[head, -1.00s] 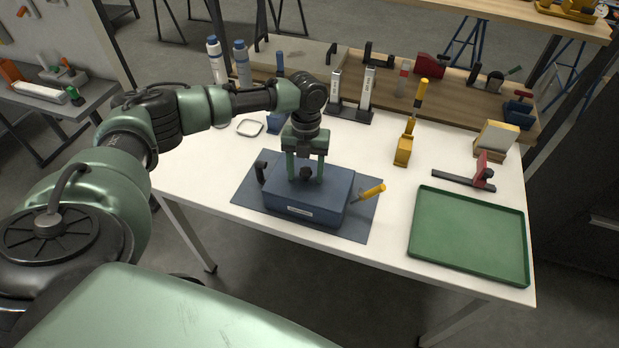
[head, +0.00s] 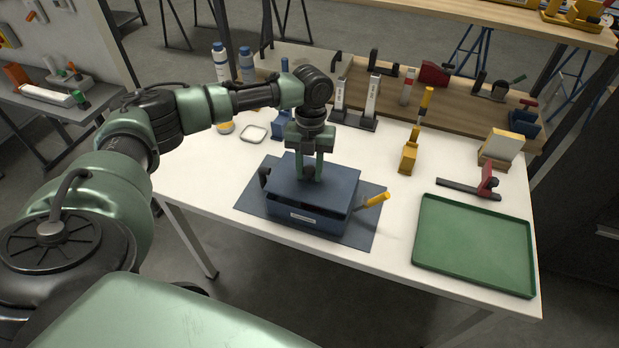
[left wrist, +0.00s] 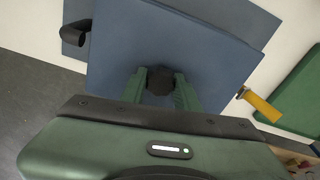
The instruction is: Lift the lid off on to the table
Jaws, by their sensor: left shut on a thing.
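The blue-grey lid (head: 338,188) is a flat plate just above the blue box (head: 322,224), with a narrow dark gap between them. My left gripper (head: 309,178) points straight down and is shut on the lid's knob. In the left wrist view its fingers (left wrist: 160,82) close on the dark knob in the middle of the lid (left wrist: 165,40). The lid hides the inside of the box. The box stands on a grey-blue mat (head: 368,228) on the white table (head: 225,165). My right gripper is not in view.
A yellow-handled tool (head: 375,200) sticks out at the box's right side, a black hook-shaped part (head: 264,176) at its left. A green tray (head: 475,248) lies at the right. Stands and tools fill the back. Bare table lies between mat and tray.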

